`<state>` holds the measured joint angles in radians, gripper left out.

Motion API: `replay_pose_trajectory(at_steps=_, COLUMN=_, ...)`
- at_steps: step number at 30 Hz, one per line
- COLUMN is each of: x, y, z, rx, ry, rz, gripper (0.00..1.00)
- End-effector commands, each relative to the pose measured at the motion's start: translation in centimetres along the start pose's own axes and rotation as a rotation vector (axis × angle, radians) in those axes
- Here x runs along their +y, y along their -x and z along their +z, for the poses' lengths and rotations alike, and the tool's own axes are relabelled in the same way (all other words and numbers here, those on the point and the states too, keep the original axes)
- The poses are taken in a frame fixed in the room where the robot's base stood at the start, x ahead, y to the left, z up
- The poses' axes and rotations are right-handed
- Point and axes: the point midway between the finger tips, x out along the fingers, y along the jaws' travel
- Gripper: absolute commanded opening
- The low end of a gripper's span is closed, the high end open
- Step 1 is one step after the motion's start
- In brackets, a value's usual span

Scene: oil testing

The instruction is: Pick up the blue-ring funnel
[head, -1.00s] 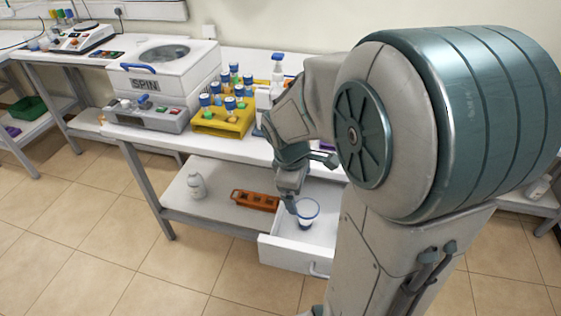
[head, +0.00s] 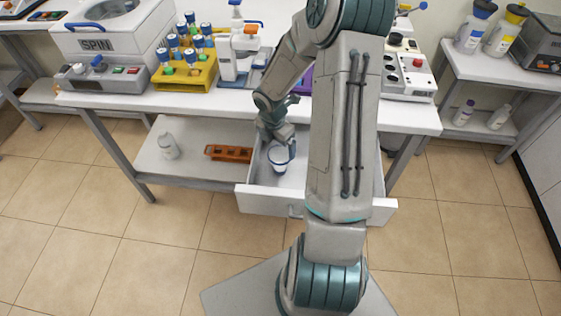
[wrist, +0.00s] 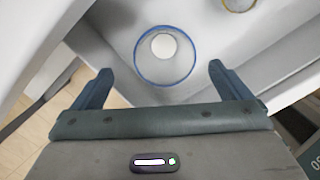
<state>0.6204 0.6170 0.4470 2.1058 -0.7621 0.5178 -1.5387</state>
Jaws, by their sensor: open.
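The blue-ring funnel (head: 278,160) stands in the open white drawer (head: 220,197) under the bench, toward its left side. In the wrist view the funnel (wrist: 137,58) shows from above as a blue ring around a pale cone with a round white opening. My gripper (head: 284,148) is just above the funnel. In the wrist view my gripper (wrist: 158,70) has its two fingers apart, one to each side of the ring and slightly nearer the camera. Nothing is held. My arm hides part of the drawer in the head view.
A second ring with a yellowish rim (wrist: 238,4) shows at the top of the wrist view. The drawer walls stand close around the gripper. An orange rack (head: 229,153) and a white bottle (head: 168,146) are on the shelf to the left. The bench top (head: 130,103) overhangs behind.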

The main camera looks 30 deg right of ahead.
Motion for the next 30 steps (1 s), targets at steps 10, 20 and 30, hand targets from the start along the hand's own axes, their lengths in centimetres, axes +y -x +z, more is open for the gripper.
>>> replay_pose_trajectory(at_steps=10, x=-0.1, y=-3.5, z=-0.1, rx=0.000, ry=-0.001, rz=-0.001, gripper=0.97)
replay_pose_trajectory(at_steps=20, x=-0.7, y=-7.8, z=-0.2, rx=0.001, ry=-0.001, rz=-0.001, gripper=0.97)
replay_pose_trajectory(at_steps=30, x=-0.7, y=-8.0, z=-0.2, rx=-0.001, ry=-0.002, rz=0.000, gripper=0.78)
